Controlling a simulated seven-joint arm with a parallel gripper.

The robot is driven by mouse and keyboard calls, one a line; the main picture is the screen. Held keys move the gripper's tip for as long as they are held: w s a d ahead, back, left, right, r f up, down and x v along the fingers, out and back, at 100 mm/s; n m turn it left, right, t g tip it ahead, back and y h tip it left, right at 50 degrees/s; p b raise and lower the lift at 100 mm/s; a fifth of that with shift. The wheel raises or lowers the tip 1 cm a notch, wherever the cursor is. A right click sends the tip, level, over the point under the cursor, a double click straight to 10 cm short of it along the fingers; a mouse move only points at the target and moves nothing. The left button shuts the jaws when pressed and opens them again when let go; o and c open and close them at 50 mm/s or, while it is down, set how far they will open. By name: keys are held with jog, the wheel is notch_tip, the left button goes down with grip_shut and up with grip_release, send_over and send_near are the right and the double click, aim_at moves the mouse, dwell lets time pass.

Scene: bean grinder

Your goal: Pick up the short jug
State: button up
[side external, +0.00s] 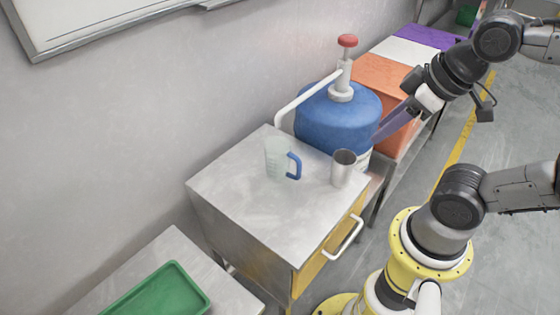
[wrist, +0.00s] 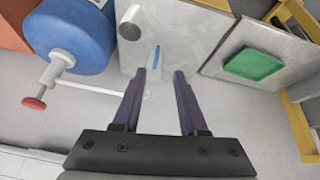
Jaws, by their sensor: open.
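A clear jug with a blue handle (side external: 277,158) stands upright on the grey metal cabinet top (side external: 240,185). It looks like the short jug; in the wrist view it shows as a pale shape with a blue handle (wrist: 153,58), just beyond the left fingertip. A plain metal cup (side external: 343,168) stands to its right, near the cabinet's edge; it also shows in the wrist view (wrist: 129,24). My gripper (wrist: 160,73) is open with nothing between its purple fingers. In the side view my gripper (side external: 384,131) is right of the blue container, apart from the jug.
A blue round container (side external: 335,115) with a red-topped pump and white pipe stands behind the cups, by my gripper. Orange, white and purple boxes (side external: 388,76) line the wall beyond. A green tray (side external: 155,293) lies on a lower surface at front left. The cabinet top's front is clear.

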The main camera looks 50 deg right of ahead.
notch_tip(320, 180, up, 3)
jog(key=w+d+n, duration=0.1)
jog(key=w+n, duration=0.1)
jog(key=n, duration=0.2)
jog(key=n+g+h, duration=0.3)
jog(key=n+h, duration=0.1)
jog(key=n, duration=1.4)
send_over(265, 150)
jog(key=a, duration=0.1)
notch_tip(265, 150, down, 8)
notch_tip(265, 150, down, 4)
jog(key=a, duration=0.2)
jog(key=shift+g, duration=0.3)
jog(key=shift+s+x, duration=0.15)
jog(key=shift+x, duration=3.1)
jog(key=shift+s+x, duration=0.1)
jog(key=shift+x, duration=3.2)
jog(key=shift+d, duration=0.1)
jog(key=shift+c, duration=0.3)
